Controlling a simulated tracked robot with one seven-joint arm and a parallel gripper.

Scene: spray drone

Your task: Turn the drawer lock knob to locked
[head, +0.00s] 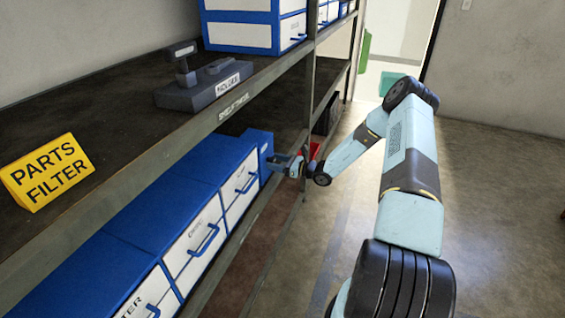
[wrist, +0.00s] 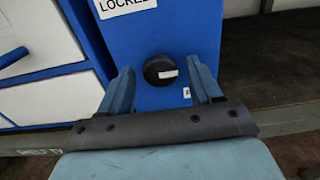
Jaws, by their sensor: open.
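The lock knob (wrist: 161,70) is round and black, on a blue panel (wrist: 165,30) in the wrist view. A white mark on the knob runs from near its middle toward its right edge. A white label reading LOCKED (wrist: 125,6), cut by the top edge, is above and left of the knob. A small white label (wrist: 186,93) is below and right. My gripper (wrist: 160,76) is open, one finger on each side of the knob, with gaps visible. In the head view my gripper (head: 281,162) is at the far end of the blue drawer row; the knob is not discernible there.
Blue-and-white drawers (head: 195,245) with blue handles line the lower shelf. The upper shelf holds a yellow PARTS FILTER sign (head: 47,172), a dark grey holder (head: 203,86) and blue-and-white boxes (head: 250,30). A shelf post (head: 309,90) stands close to my gripper. The floor at right is clear.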

